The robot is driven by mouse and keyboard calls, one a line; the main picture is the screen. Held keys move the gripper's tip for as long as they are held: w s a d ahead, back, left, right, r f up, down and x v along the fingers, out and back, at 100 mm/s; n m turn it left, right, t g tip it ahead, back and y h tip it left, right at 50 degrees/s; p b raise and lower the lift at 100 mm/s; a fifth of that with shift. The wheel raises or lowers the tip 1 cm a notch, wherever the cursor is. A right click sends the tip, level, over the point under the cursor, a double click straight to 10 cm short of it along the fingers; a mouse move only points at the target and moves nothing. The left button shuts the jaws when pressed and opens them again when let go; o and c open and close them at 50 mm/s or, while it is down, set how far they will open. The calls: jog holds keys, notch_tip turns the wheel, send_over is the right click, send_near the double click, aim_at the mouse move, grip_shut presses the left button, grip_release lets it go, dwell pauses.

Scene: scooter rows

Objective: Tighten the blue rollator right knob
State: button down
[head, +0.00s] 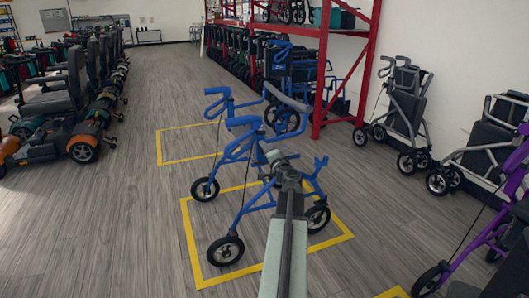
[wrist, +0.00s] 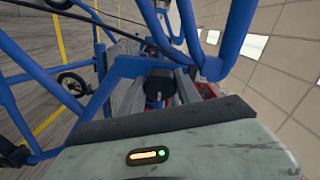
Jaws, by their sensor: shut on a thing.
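The blue rollator (head: 246,122) stands upright inside a yellow floor outline in the head view. My arm reaches forward to it, and my gripper (head: 278,157) is at its right side, among the upper tubes. In the wrist view, blue tubes (wrist: 130,66) surround my gripper (wrist: 158,98). The jaws are shut on a small dark knob (wrist: 157,88) beside a blue tube. In the head view the knob is hidden behind my gripper.
A red rack (head: 324,70) stands behind. Grey rollators (head: 405,108) line the right wall, and a purple one (head: 490,232) is near at right. Mobility scooters (head: 75,100) stand in a row at left. The floor (head: 130,210) between is clear.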

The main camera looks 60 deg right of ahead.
jog(key=m, duration=0.4)
jog(key=shift+w, duration=0.15)
jog(key=m, duration=0.9)
jog(key=shift+m, duration=2.6)
jog(key=c, duration=0.8)
grip_release()
jog(key=shift+c, duration=0.2)
